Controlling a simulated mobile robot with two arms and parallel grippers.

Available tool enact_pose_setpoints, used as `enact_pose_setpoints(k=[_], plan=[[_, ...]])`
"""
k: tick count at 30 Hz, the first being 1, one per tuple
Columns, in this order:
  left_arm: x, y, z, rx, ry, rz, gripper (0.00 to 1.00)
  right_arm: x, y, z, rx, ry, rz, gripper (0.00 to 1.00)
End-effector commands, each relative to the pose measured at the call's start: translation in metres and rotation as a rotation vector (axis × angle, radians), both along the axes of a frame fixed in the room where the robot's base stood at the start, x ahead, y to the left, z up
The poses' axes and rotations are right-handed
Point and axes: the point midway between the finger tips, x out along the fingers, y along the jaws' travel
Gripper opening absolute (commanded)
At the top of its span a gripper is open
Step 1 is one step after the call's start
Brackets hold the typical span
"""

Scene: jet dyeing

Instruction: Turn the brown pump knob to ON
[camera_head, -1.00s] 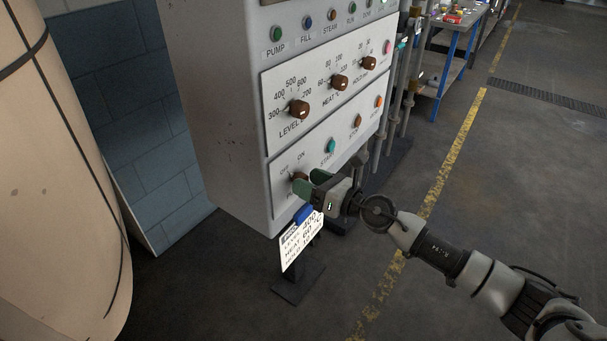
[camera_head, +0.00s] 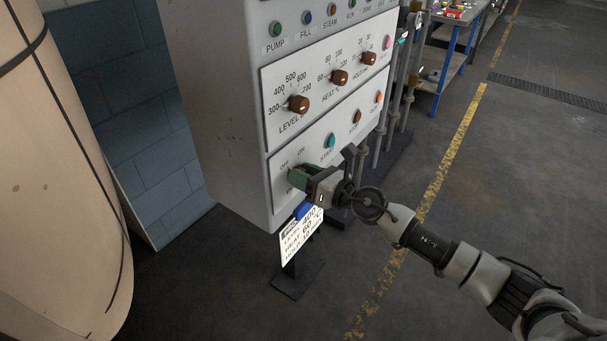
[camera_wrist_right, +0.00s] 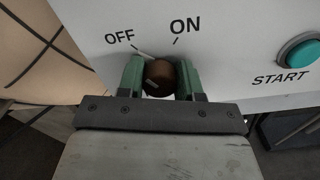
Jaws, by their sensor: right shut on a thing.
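The brown pump knob (camera_wrist_right: 159,76) sits on the lower panel of the grey control cabinet, below the OFF and ON labels. In the right wrist view, a green finger of my right gripper (camera_wrist_right: 160,80) is on each side of the knob, and the gripper is shut on it. The knob's light mark lies toward the OFF side, left of ON. In the head view my right gripper (camera_head: 300,178) is at the panel's lower left and hides the knob. My left gripper is not in view.
The control cabinet (camera_head: 215,110) carries other brown knobs, such as the level knob (camera_head: 298,104), and a teal start button (camera_wrist_right: 298,54) right of my gripper. A white sign (camera_head: 301,238) stands just below. A large beige cylinder (camera_head: 55,180) is at left.

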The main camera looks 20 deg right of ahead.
Motion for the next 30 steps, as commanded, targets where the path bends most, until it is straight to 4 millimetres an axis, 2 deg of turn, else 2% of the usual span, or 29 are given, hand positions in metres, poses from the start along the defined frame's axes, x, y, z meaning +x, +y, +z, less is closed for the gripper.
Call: enact_pose_setpoints(k=[11,30], plan=[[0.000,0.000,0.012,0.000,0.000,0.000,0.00,0.001,-0.001,0.001,0.140,0.111,-0.001,0.12],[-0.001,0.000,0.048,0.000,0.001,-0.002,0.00,0.001,-0.002,0.000,0.612,0.480,-0.002,0.12]])
